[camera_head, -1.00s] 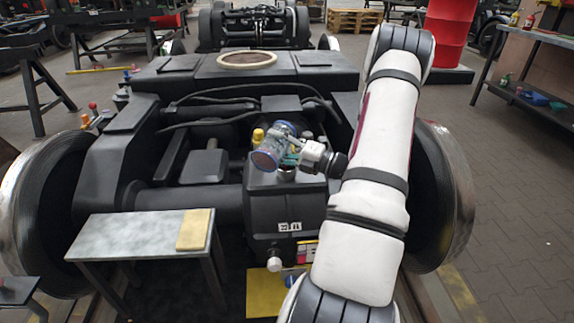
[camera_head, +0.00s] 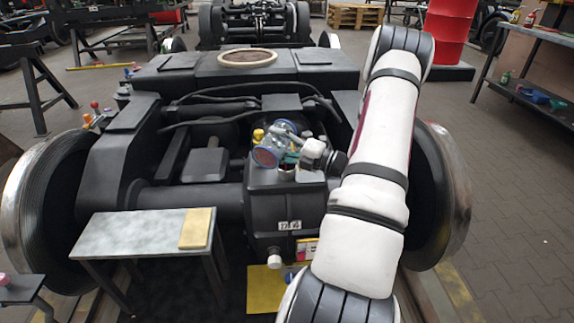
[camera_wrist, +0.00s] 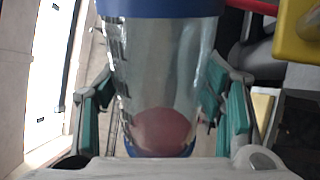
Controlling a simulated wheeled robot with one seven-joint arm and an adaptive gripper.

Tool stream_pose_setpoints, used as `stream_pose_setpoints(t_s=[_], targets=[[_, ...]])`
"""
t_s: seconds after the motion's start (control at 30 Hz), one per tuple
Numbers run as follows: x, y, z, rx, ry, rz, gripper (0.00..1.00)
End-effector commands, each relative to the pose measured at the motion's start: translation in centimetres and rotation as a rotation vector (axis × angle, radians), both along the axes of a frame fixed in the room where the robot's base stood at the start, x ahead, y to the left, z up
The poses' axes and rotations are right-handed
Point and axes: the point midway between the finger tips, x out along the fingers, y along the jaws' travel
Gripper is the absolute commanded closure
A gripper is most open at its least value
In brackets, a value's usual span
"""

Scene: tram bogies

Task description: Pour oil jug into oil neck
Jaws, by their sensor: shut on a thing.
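The oil jug (camera_head: 267,156) is a clear cylinder with blue ends and something dark red inside. It lies tilted above the black gearbox housing, one end towards the camera. My gripper (camera_head: 289,158) is shut around its side. In the wrist view the clear jug wall (camera_wrist: 160,65) fills the middle between the teal finger pads of my gripper (camera_wrist: 160,108), with a red patch near its lower end. The oil neck (camera_head: 286,175) seems to be the small round opening on top of the housing, just below the jug and gripper, partly hidden. No stream of oil is discernible.
A yellow cap (camera_head: 258,136) stands behind the jug. Black hoses and the bogie frame (camera_head: 110,160) surround the housing. A small grey table (camera_head: 130,233) with a yellow pad (camera_head: 196,228) stands at the front left. Large wheels flank the bogie.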

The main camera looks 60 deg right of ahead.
Motion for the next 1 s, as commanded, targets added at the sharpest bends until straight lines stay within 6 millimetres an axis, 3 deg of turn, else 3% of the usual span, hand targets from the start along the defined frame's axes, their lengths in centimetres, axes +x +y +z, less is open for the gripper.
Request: stream_pose_setpoints(t_s=[1.0], targets=[[0.04, -0.31, 0.72, 0.087, 0.015, 0.000, 0.75]])
